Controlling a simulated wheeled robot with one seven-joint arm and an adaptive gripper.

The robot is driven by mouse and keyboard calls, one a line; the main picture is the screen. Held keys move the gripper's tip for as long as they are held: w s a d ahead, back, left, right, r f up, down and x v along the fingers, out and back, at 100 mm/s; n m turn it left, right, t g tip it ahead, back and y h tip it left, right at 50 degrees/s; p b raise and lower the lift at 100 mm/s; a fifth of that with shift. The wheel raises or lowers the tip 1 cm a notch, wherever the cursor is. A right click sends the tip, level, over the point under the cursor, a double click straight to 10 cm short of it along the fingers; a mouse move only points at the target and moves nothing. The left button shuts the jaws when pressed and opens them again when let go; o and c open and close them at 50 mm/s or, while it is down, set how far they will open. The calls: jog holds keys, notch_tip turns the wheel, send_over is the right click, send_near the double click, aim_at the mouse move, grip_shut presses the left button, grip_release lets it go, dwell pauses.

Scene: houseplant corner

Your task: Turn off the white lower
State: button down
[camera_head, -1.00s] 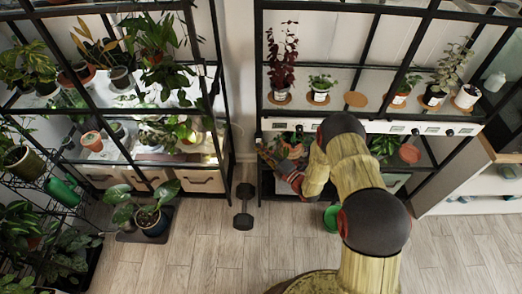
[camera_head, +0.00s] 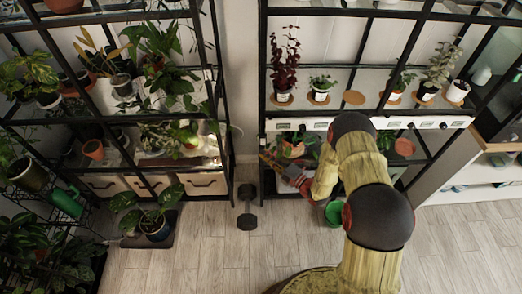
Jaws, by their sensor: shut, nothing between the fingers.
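A white strip (camera_head: 460,122) with small dark knobs and labels runs along the front of the right rack, below its plant shelf. One knob (camera_head: 443,126) shows near its right end. My arm hides the middle of the strip. My gripper (camera_head: 264,157) is shut and empty. It is below the left part of the strip, in front of the rack's lower level, and points left. I cannot tell whether it touches anything. Which control is the lower white one, and whether it is on or off, is too small to tell.
Potted plants on cork mats stand above the strip, with one bare mat (camera_head: 353,97). A terracotta pot (camera_head: 404,147) and a green pot (camera_head: 334,213) are lower down. A dark dumbbell (camera_head: 247,207) lies on the floor between the racks. The front floor is mostly clear.

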jog(key=p+v, duration=0.1)
jog(key=v, duration=0.8)
jog(key=shift+d+r+p, duration=0.25)
jog(key=shift+r+p, duration=0.1)
jog(key=shift+r, duration=0.2)
